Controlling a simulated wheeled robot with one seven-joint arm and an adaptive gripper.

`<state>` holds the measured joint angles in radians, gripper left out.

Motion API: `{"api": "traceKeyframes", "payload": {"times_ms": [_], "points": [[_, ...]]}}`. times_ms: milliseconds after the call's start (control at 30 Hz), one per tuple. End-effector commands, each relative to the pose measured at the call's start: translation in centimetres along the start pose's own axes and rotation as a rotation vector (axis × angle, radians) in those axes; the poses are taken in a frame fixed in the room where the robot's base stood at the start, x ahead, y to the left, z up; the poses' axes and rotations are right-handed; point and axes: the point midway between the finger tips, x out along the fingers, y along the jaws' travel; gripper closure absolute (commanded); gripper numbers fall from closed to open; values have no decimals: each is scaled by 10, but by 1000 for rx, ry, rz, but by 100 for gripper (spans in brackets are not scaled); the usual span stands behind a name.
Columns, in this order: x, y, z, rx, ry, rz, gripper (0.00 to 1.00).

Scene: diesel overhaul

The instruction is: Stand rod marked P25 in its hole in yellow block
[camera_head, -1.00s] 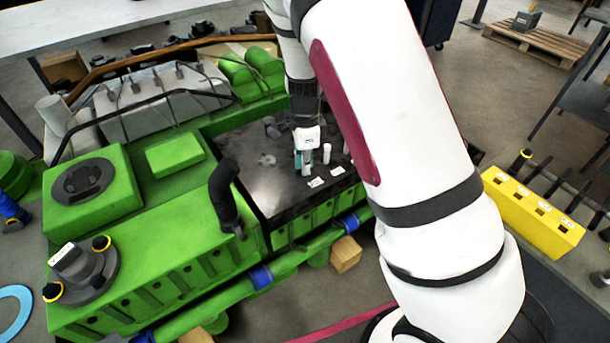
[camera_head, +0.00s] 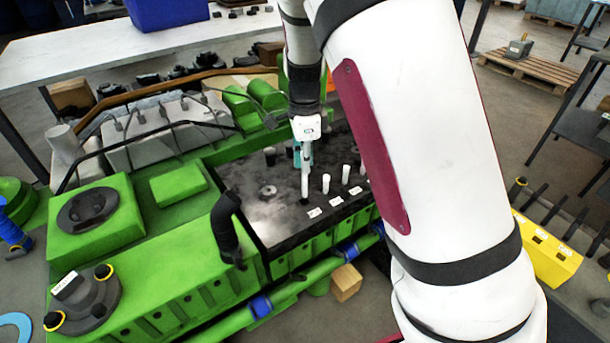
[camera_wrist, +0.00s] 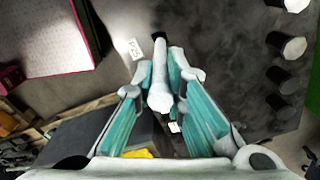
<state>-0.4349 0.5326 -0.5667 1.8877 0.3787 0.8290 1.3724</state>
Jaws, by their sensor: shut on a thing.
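My gripper (camera_head: 303,158) is shut on a white rod (camera_head: 305,182) with a dark lower end, held upright over the dark deck of the green engine (camera_head: 258,205). In the wrist view the rod (camera_wrist: 160,92) sits between my teal finger pads. A white tag (camera_wrist: 133,48) near it seems to read P25; its print is tiny. The yellow block (camera_head: 548,258) is at the right edge of the head view, partly behind my arm. Its holes are hard to make out.
White rods (camera_head: 326,184) (camera_head: 346,174) (camera_head: 362,170) stand on the deck to the right of the held rod, with white tags in front. The blue bin (camera_head: 165,12) is on the rear table.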

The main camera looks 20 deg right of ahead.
Motion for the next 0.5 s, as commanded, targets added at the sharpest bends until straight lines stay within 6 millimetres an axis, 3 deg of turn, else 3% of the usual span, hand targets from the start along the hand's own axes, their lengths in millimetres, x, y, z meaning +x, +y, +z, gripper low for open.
{"api": "traceKeyframes", "payload": {"times_ms": [200, 500], "points": [[-44, 0, 0, -1, -1, -4, 100], [-69, 0, 0, 0, 0, -1, 100]]}}
